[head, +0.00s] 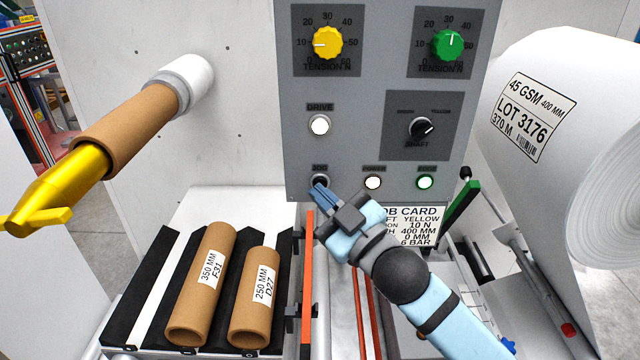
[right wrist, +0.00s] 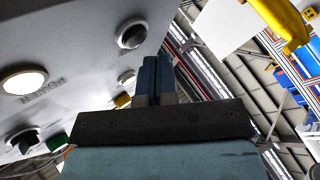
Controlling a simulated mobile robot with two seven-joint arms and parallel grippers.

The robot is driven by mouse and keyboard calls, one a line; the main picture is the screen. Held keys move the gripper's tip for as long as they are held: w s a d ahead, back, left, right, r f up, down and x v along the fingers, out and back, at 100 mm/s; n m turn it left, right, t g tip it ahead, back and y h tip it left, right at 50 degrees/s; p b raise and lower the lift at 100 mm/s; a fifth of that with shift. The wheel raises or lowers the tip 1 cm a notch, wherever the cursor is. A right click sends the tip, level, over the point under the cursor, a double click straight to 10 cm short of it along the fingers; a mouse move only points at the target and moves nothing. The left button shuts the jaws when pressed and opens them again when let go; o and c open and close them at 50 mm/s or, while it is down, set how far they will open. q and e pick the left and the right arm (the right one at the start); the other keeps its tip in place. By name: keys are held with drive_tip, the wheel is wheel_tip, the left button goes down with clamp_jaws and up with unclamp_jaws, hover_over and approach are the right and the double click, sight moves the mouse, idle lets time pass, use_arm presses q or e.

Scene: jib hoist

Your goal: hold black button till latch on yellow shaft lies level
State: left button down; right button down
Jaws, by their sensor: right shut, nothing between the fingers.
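The black button (head: 320,180) sits in a pale collar at the lower left of the grey control panel. It also shows in the right wrist view (right wrist: 132,35). My right gripper (head: 318,188) is shut and empty, its blue fingertips at the button's lower edge. I cannot tell whether they touch it. The yellow shaft (head: 60,180) sticks out from the white wall at the left and carries a brown core. The yellow latch (head: 38,221) at its tip lies crosswise, slightly tilted, its right end higher. My left gripper is not in view.
Two brown cores (head: 205,285) lie in a black rack below. An orange upright (head: 307,270) stands beside my right arm. A large white roll (head: 560,120) is at the right.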

drive_tip(key=shift+w, duration=0.1)
idle(0.7)
drive_tip(key=shift+w, duration=0.35)
drive_tip(key=shift+w+p, duration=0.3)
drive_tip(key=shift+w, duration=0.1)
idle(0.9)
drive_tip(key=shift+s, duration=0.85)
drive_tip(key=shift+p, duration=0.3)
drive_tip(key=s+p, duration=0.1)
drive_tip(key=s, duration=0.4)
